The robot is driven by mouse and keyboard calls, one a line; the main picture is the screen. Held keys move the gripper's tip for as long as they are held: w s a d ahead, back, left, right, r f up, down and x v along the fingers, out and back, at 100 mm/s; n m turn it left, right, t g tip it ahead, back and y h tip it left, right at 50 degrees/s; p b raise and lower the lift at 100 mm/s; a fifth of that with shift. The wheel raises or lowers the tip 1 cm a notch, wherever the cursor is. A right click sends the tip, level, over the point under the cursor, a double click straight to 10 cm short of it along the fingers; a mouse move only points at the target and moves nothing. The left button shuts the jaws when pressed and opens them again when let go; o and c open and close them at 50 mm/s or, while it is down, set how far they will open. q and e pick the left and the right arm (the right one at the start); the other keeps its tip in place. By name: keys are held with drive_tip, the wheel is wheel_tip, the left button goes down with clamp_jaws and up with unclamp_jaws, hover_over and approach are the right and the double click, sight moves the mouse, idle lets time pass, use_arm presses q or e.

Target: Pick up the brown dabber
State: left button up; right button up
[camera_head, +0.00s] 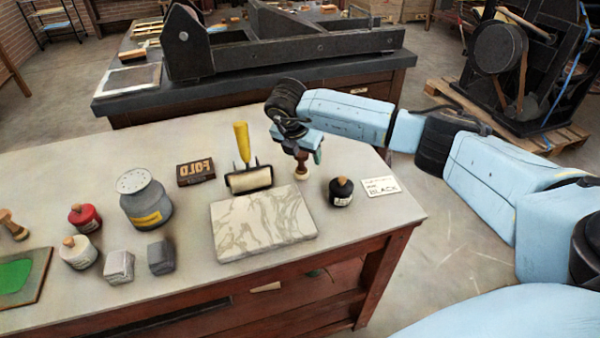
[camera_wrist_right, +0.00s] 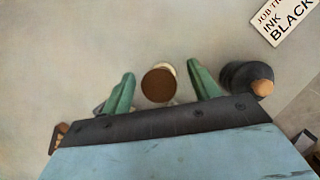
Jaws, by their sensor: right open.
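The brown dabber (camera_head: 301,167) stands upright on the table, with a dark wooden handle and a pale round base. In the right wrist view the brown round top of the dabber (camera_wrist_right: 159,85) lies between the two green fingers of my open right gripper (camera_wrist_right: 160,72), with a gap on each side. My left gripper is not in view.
A black ink bottle (camera_head: 341,191) with a wooden stopper stands close right of the dabber, beside a BLACK card (camera_head: 381,187). The marbled slab (camera_head: 262,221) and a yellow-handled roller (camera_head: 247,172) are to the left. Several jars and blocks stand further left.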

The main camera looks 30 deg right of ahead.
drive_tip(key=shift+d+f, duration=0.15)
drive_tip(key=shift+f, duration=0.2)
drive_tip(key=shift+r, duration=0.1)
drive_tip(key=shift+c, duration=0.4)
drive_tip(key=c, duration=1)
